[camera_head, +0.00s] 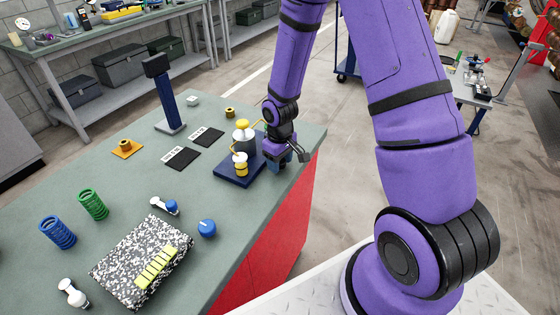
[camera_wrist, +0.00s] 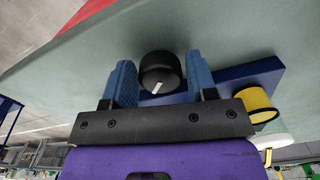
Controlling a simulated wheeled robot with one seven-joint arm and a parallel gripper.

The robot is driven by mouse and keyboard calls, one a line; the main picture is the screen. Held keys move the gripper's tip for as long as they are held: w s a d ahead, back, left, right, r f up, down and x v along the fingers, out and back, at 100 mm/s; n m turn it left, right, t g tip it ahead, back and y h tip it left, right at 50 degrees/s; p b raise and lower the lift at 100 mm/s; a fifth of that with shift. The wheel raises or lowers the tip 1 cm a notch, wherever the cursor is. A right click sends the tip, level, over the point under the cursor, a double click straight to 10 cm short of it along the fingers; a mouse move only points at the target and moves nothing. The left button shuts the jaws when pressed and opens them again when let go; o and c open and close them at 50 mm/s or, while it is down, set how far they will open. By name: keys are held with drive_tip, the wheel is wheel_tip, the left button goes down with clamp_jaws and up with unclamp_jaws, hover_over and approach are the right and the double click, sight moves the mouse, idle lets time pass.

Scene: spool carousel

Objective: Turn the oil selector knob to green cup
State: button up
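The selector knob (camera_wrist: 161,72) is black and round with a white mark on its face. In the wrist view it sits at the edge of a dark blue base (camera_wrist: 262,78). My gripper (camera_wrist: 161,78) has one blue finger on each side of the knob, with the fingers apart and a thin gap seeming to show beside it. I cannot tell whether either finger touches it. In the head view my gripper (camera_head: 290,155) is at the right end of the blue base (camera_head: 232,178) and hides the knob. I see no green cup.
Yellow and white parts (camera_head: 241,165) stand on the base; a yellow-rimmed cup (camera_wrist: 258,105) is close to my right finger in the wrist view. A blue post (camera_head: 168,100), dark label plates (camera_head: 183,157), springs (camera_head: 92,204) and a speckled block (camera_head: 140,262) stand on the green bench.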

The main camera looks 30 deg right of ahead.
drive_tip(key=shift+r, duration=0.15)
wheel_tip(320, 180, up, 11)
drive_tip(key=shift+f, duration=0.2)
idle(0.5)
idle(0.4)
drive_tip(key=s+r+m+t, duration=0.1)
drive_tip(key=s+r, duration=0.4)
drive_tip(key=r, duration=0.4)
drive_tip(key=s+r+m+t, duration=0.15)
drive_tip(key=s+r, duration=0.25)
drive_tip(key=r, duration=0.6)
drive_tip(key=s+r+m+t, duration=0.1)
drive_tip(key=s+r, duration=0.3)
drive_tip(key=s, duration=0.4)
drive_tip(key=s+r+m+t, duration=0.1)
drive_tip(key=s+r, duration=0.3)
drive_tip(key=s, duration=0.3)
drive_tip(key=shift+s+r+t, duration=0.15)
drive_tip(key=shift+s+t, duration=0.2)
